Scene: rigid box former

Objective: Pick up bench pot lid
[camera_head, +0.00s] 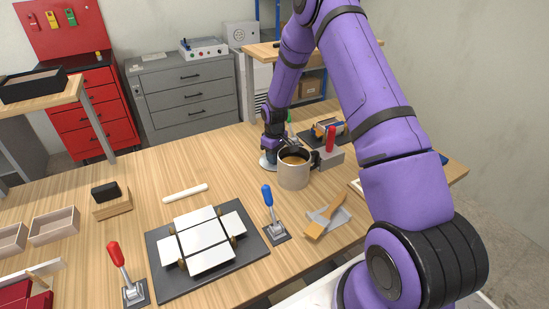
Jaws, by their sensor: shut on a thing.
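The bench pot (294,175) is a grey, mug-like pot with a dark rim. It stands upright and uncovered on the wooden bench, with brown contents showing. My gripper (270,153) points down just behind and left of the pot. It is shut on the pot lid (264,163), a pale grey disc that shows only as an edge beside the pot. The pot and my fingers hide most of the lid and the grip itself. I cannot tell whether the lid is clear of the bench.
A box former with white panels (200,240) lies at the front. A blue-handled clamp (270,205), a red-handled clamp (122,265) and a wooden-handled brush (326,217) stand or lie near it. A white rod (186,193) lies left. Bare bench (215,160) is left of my gripper.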

